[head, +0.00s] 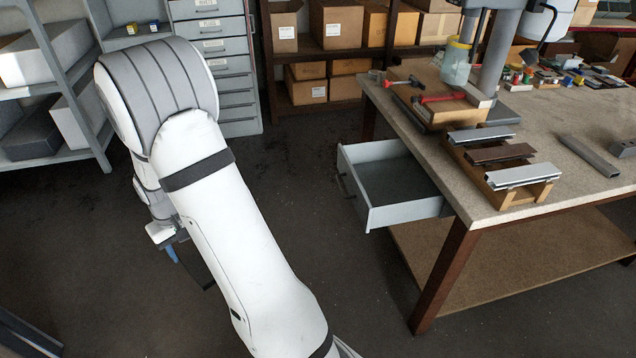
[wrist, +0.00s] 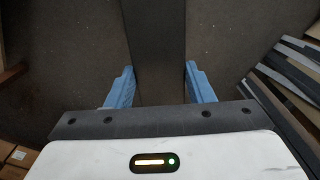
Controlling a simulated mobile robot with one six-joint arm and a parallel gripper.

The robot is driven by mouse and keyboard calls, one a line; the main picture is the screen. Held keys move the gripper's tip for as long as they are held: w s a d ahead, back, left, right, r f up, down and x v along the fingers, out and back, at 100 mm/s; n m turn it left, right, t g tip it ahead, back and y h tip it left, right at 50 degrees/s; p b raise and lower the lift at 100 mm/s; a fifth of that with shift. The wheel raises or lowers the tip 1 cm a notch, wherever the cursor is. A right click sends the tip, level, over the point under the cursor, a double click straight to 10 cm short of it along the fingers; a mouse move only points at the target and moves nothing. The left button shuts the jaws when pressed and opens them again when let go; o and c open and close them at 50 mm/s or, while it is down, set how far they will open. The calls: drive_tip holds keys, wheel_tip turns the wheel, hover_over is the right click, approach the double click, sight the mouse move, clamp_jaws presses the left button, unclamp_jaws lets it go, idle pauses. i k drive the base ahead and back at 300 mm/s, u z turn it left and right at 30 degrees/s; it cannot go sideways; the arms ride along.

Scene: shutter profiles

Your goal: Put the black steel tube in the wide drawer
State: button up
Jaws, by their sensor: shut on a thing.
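My gripper, with blue fingers (wrist: 160,86), is shut on a long dark bar, which looks like the black steel tube (wrist: 155,40). The tube runs between the fingers and out of the top of the wrist view. In the head view my gripper hangs low at left, mostly hidden behind my arm, and a dark piece of the tube (head: 197,268) shows beside it. The wide drawer (head: 405,213) is pulled out under the workbench, to the right of my arm. Its grey inside looks empty. My gripper is well apart from it, over the floor.
The workbench (head: 450,172) holds a wooden rack (head: 515,192) with several profiles, and a grey tube (head: 590,156) lies nearby. A drawer cabinet (head: 225,60) and shelves stand behind. Several long profiles (wrist: 285,95) lie at right in the wrist view. Floor between arm and drawer is clear.

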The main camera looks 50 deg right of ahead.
sight(396, 186)
drive_tip(key=u, duration=0.7)
drive_tip(key=i, duration=0.15)
drive_tip(key=z, duration=2.95)
drive_tip(key=i, duration=1.05)
drive_tip(key=u, duration=0.4)
